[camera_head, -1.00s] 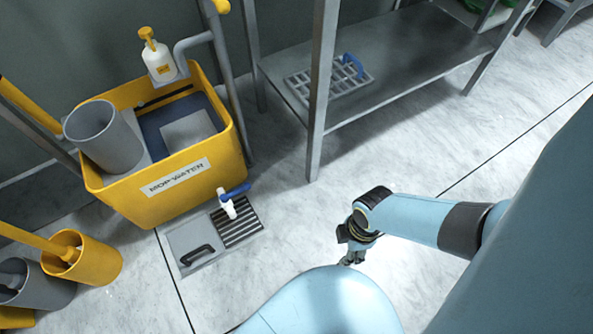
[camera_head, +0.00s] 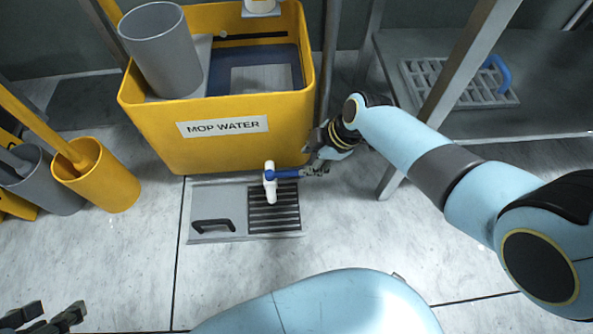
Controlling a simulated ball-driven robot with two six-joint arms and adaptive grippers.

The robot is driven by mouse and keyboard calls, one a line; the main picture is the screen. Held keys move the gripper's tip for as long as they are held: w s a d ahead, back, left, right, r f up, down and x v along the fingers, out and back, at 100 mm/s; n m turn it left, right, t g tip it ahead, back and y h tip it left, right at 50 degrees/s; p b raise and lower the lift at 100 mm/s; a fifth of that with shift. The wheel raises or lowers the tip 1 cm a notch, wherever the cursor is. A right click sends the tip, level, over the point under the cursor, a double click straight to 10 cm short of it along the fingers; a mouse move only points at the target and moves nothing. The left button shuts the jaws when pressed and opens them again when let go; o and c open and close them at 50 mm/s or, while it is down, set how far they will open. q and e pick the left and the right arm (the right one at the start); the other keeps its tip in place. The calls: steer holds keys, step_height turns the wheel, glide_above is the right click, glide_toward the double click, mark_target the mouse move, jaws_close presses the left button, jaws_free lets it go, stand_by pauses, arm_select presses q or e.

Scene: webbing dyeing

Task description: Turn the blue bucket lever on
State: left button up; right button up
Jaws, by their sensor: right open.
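The blue lever (camera_head: 285,174) sits on a white tap (camera_head: 269,182) at the front of the yellow bucket (camera_head: 160,140) labelled MOP WATER. The lever points right, roughly level in the picture. My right gripper (camera_head: 314,171) is open at the lever's right end, with its fingertips very close to it. I cannot tell whether they touch it or straddle it. My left gripper (camera_head: 45,318) is at the lower left corner, open and empty, partly cut off by the frame edge.
A floor drain with a slatted grate (camera_head: 273,221) and a black handle (camera_head: 212,225) lies below the tap. A metal shelf (camera_head: 540,122) with a blue-handled rack (camera_head: 450,84) stands right. Yellow (camera_head: 105,185) and grey (camera_head: 50,188) holders stand left. The front floor is clear.

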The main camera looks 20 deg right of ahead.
mark_target(295, 172)
steer(key=b+x, duration=0.2)
steer(key=x, duration=0.2)
steer(key=shift+s+d, duration=0.1)
steer(key=shift+s, duration=0.1)
steer(key=b+x, duration=0.1)
steer(key=x, duration=0.1)
steer(key=shift+w+f+b, duration=0.1)
steer(key=shift+f+b, duration=0.15)
steer(key=shift+b, duration=0.15)
steer(key=shift+w+a+f+b, duration=0.2)
steer(key=shift+a+f+b, duration=0.1)
steer(key=shift+f+b, duration=0.25)
arm_select(q)
steer(key=shift+w+d+f+t+h, duration=0.15)
steer(key=shift+f+t, duration=0.4)
steer(key=shift+t, duration=0.75)
steer(key=shift+w+d+f+t+h, duration=0.15)
steer(key=shift+w+f+t, duration=0.3)
steer(key=shift+t, duration=0.85)
steer(key=shift+w+d+f+t, duration=0.15)
steer(key=shift+f+t, duration=0.5)
steer(key=shift+t, duration=0.65)
arm_select(e)
steer(key=shift+w+a+f, duration=0.2)
steer(key=shift+w+f, duration=0.05)
steer(key=shift+f, duration=0.1)
arm_select(q)
steer(key=shift+s, duration=0.1)
arm_select(e)
steer(key=shift+c, duration=0.3)
